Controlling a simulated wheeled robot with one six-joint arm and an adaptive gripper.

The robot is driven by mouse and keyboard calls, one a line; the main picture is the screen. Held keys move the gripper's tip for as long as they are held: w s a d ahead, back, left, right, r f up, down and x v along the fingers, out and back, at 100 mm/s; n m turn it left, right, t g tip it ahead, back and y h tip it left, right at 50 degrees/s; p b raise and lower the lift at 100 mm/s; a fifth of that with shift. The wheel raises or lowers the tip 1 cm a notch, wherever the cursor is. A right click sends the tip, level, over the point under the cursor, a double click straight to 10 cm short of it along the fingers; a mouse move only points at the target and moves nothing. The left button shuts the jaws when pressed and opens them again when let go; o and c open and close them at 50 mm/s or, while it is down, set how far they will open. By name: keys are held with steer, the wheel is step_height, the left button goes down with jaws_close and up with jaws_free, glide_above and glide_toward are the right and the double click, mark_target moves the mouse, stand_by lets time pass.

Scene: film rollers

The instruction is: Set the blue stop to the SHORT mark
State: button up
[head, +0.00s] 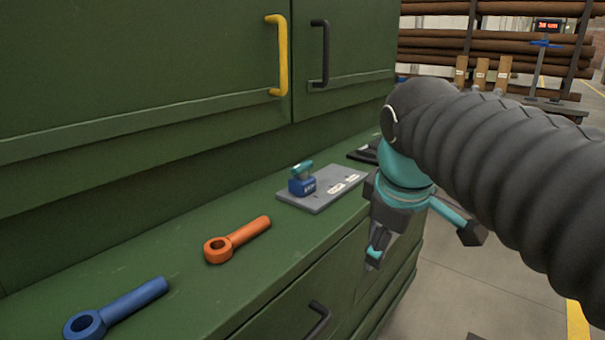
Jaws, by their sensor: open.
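The blue stop (302,186) stands on a flat grey plate (322,204) on the green cabinet's ledge. It has a teal lever or knob on top and small lettering on its side. The stop sits towards the left end of the plate. Two small white labels (345,183) lie on the plate to its right; their words are too small to read. My gripper (415,248) is to the right of the plate, in front of the ledge's edge, pointing down. It is open, empty and apart from the stop.
An orange ring-ended tool (236,240) and a blue one (115,308) lie on the ledge (180,250) at left. A dark flat object (365,154) lies behind the plate. Yellow (281,55) and black (322,52) handles stick out from the cabinet doors above. A drawer handle (318,318) sits below.

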steer(key=w+a+r+n+h, duration=0.1)
steer(key=w+a+r+n, duration=0.6)
steer(key=w+r+n, duration=0.25)
steer(key=n+g+h, duration=0.1)
steer(key=n, duration=0.8)
glide_toward(298, 166)
steer(key=b+x, duration=0.1)
steer(key=x, duration=1.1)
steer(key=shift+d+f+b, duration=0.1)
steer(key=shift+f+b, duration=0.15)
steer(key=shift+b, duration=0.15)
jaws_close()
